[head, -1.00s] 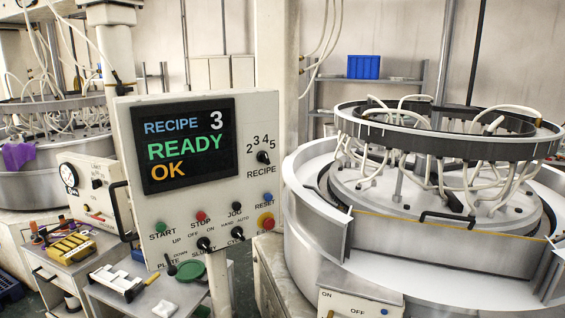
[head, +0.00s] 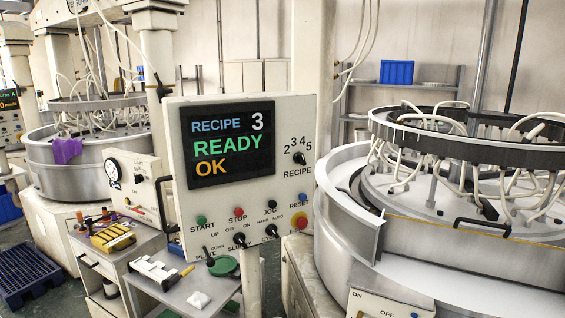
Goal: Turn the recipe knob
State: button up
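The recipe knob (head: 299,158) is a small black knob on the right side of the pale control panel (head: 180,222). The numbers 2, 3, 4 and 5 arc above it and the word RECIPE stands below it. The panel's dark screen (head: 230,146) reads RECIPE 3, READY, OK. The panel stands upright on a post. My gripper is not in view.
A large round lapping machine (head: 345,240) with hoses fills the right side. Below the panel stands a small table (head: 178,298) with a green round item (head: 224,265) and a white tool. A dark blue pallet (head: 30,275) lies on the floor at left.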

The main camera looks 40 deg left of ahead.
aim_at(298, 157)
jog(key=u, duration=1.65)
jog(key=k, duration=1.3)
jog(key=z, duration=0.35)
jog(key=i, duration=1.25)
jog(key=z, duration=0.05)
